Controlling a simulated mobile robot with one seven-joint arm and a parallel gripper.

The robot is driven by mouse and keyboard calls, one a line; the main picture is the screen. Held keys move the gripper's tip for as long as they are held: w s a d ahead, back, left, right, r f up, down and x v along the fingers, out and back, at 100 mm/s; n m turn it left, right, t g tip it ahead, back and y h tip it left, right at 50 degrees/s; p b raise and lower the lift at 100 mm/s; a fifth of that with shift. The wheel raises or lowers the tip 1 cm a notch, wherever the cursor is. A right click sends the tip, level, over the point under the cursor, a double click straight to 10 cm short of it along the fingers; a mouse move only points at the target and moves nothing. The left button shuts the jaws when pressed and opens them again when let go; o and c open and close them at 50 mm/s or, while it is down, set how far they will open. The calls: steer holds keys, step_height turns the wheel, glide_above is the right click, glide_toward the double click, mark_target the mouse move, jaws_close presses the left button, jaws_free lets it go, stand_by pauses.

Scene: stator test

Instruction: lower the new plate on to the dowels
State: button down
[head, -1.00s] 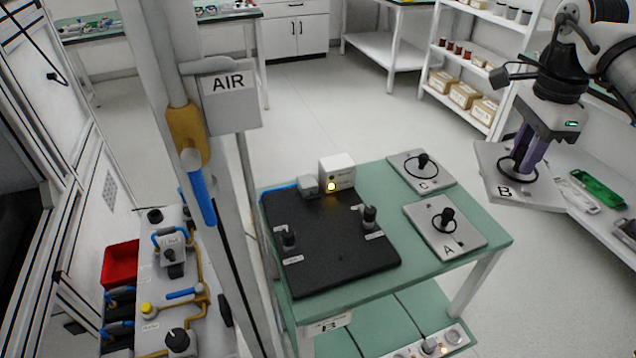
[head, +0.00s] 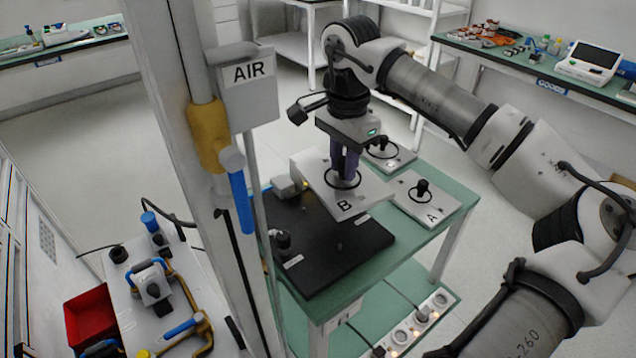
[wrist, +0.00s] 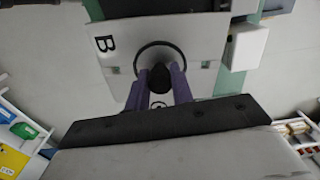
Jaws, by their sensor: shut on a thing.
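My gripper (head: 345,172) is shut on the black knob (wrist: 160,77) of the grey plate marked B (head: 346,208). The plate hangs over the back right part of the black base (head: 335,252) on the green table. The other dowel is hidden, apparently behind or under the plate. I cannot tell the exact gap below the plate.
Plates A (head: 437,205) and C (head: 401,160) lie on the table (head: 455,197) to the right. A white box (wrist: 248,45) stands close to the plate's edge in the wrist view. A post with the AIR sign (head: 250,85) rises at the left of the table.

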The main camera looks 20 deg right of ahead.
mark_target(321, 185)
steer(key=shift+n, duration=0.6)
steer(key=a, duration=0.1)
steer(key=a+f, duration=0.2)
steer(key=shift+s+a, duration=0.3)
steer(key=shift+s, duration=0.1)
steer(key=shift+s+a+f+b, duration=0.1)
steer(key=shift+a+f+b, duration=0.15)
steer(key=shift+a+b, duration=0.1)
steer(key=shift+f+b, duration=1.2)
steer(key=shift+f, duration=0.85)
steer(key=shift+f, duration=0.2)
steer(key=shift+f+b, duration=0.55)
steer(key=shift+b, duration=0.1)
steer(key=shift+f, duration=0.15)
steer(key=shift+f+b, duration=0.7)
steer(key=shift+b, duration=0.05)
steer(key=shift+f+b, duration=0.55)
steer(key=shift+f, duration=0.05)
steer(key=c, duration=1.1)
jaws_free()
